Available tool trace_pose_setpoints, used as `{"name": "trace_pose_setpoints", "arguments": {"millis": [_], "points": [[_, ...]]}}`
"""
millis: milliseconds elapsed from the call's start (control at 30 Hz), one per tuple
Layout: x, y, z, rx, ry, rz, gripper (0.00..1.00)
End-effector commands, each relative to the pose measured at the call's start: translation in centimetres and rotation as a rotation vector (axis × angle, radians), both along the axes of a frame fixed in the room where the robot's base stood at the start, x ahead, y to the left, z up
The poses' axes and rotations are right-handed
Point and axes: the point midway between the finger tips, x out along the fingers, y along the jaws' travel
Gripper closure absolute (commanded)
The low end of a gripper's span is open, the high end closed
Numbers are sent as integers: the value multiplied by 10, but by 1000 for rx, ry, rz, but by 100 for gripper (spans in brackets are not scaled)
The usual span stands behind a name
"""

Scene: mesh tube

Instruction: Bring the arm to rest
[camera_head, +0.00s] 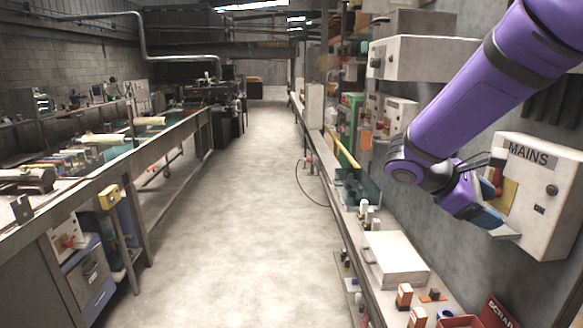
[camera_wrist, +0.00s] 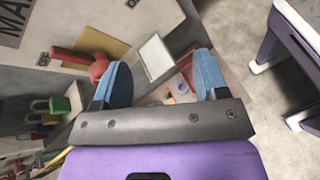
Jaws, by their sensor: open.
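My purple arm reaches in from the upper right of the head view. My gripper (camera_head: 500,222) is in front of the grey MAINS box (camera_head: 548,205) on the right wall. In the wrist view my gripper (camera_wrist: 165,82) shows two blue fingers spread apart with nothing between them. The red handle (camera_wrist: 98,66) of the MAINS box lies just beyond the left finger, over a yellow plate (camera_wrist: 97,47). I cannot tell whether the finger touches the handle.
A narrow bench (camera_head: 349,237) runs below along the right wall, with a white box (camera_head: 397,258) on it. Coloured padlocks (camera_wrist: 48,106) show in the wrist view. A long workbench (camera_head: 165,140) stands on the left. The concrete aisle (camera_head: 243,190) between is clear.

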Motion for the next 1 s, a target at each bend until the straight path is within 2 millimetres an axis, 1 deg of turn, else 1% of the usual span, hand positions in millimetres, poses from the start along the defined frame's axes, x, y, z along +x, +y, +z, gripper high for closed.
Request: {"name": "trace_pose_setpoints", "arguments": {"millis": [33, 200, 367, 500, 800, 1000], "points": [[-13, -3, 5, 63, -48, -35, 33], [-52, -4, 11, 273, -209, -157, 33], [-85, 3, 18, 462, -373, -268, 33], [-111, 14, 24, 620, -524, -362, 33], [-154, 43, 42, 932, -860, -550, 33], [-170, 58, 53, 1073, -1022, -633, 33]]}}
